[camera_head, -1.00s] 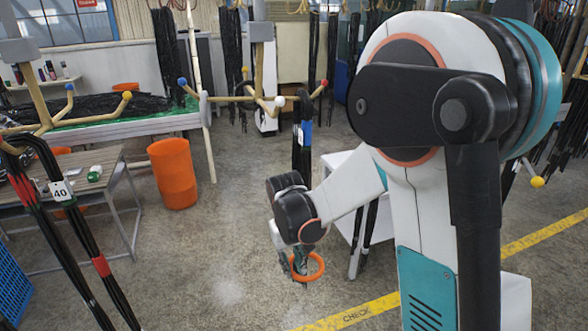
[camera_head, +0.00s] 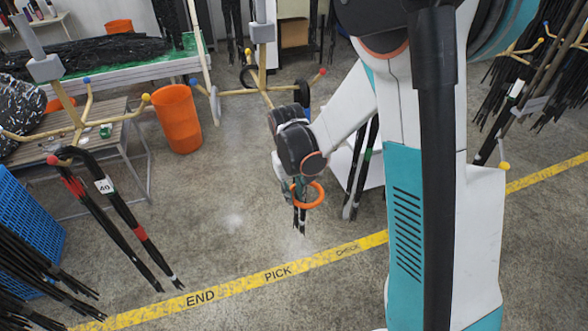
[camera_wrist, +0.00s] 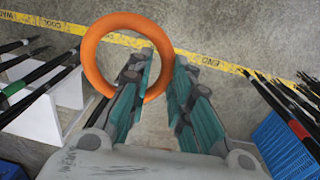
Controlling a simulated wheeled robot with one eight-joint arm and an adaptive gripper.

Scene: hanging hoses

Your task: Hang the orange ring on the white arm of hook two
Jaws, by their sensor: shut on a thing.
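My gripper (camera_head: 299,213) points down in front of the middle hook stand. It is shut on the orange ring (camera_head: 321,194), which sticks out to the right of the fingers. In the wrist view the ring (camera_wrist: 88,58) shows whole on the left, partly behind the left finger of my gripper (camera_wrist: 164,58). The middle hook stand (camera_head: 262,60) has tan arms with a blue tip (camera_head: 193,82) at left and a red tip (camera_head: 323,71) at right. Its front arm runs behind my wrist, so its tip is hidden. I cannot read which stand is hook two.
A left hook stand (camera_head: 72,112) has yellow, blue and red tips and carries black hoses tagged 40 (camera_head: 104,186). An orange bin (camera_head: 178,118) stands behind. More hoses hang at right (camera_head: 505,110). The floor before the yellow line (camera_head: 250,280) is mostly clear.

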